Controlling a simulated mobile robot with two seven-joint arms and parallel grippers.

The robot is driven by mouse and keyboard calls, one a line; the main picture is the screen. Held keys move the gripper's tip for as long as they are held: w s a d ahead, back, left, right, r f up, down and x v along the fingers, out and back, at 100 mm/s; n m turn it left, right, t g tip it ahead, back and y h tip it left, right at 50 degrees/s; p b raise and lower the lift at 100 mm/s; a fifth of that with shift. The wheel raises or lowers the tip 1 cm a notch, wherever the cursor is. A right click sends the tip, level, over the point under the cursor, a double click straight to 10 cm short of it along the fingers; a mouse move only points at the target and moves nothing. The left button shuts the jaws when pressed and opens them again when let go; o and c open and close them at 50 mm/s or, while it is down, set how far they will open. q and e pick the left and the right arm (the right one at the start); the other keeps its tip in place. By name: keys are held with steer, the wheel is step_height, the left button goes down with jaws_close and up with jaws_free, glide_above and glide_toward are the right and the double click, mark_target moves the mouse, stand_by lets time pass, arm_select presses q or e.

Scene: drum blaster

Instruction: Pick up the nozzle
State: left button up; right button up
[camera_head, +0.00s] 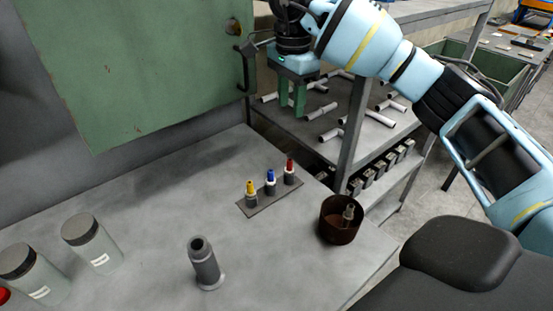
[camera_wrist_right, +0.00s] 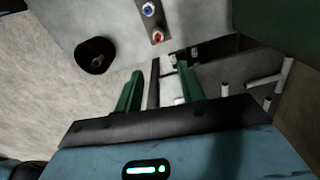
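Three small nozzle-like pieces stand upright on a flat grey holder (camera_head: 262,203) on the table: a yellow-tipped one (camera_head: 251,191), a blue-tipped one (camera_head: 270,181) and a red-tipped one (camera_head: 290,170). A small metal piece (camera_head: 349,212) leans in a round brown cup (camera_head: 338,232); I cannot tell which piece is the nozzle. The right wrist view shows the cup (camera_wrist_right: 90,64), the blue tip (camera_wrist_right: 149,9) and the red tip (camera_wrist_right: 158,36). My right gripper (camera_head: 292,108) is open and empty beyond the holder, by the tube rack; its green fingers (camera_wrist_right: 160,68) are apart. My left gripper is out of view.
A grey flanged cylinder (camera_head: 205,265) stands at the table's front. Two lidded jars (camera_head: 92,243) (camera_head: 36,275) stand at left. A green cabinet (camera_head: 140,65) with a handle hangs over the table's back. A shelf with white tubes (camera_head: 323,112) lies beyond the table.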

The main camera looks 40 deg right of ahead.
glide_toward(290, 160)
step_height(290, 160, down, 9)
steer(key=shift+r, duration=0.2)
stand_by(0.8)
steer(key=shift+c, duration=0.2)
jaws_close()
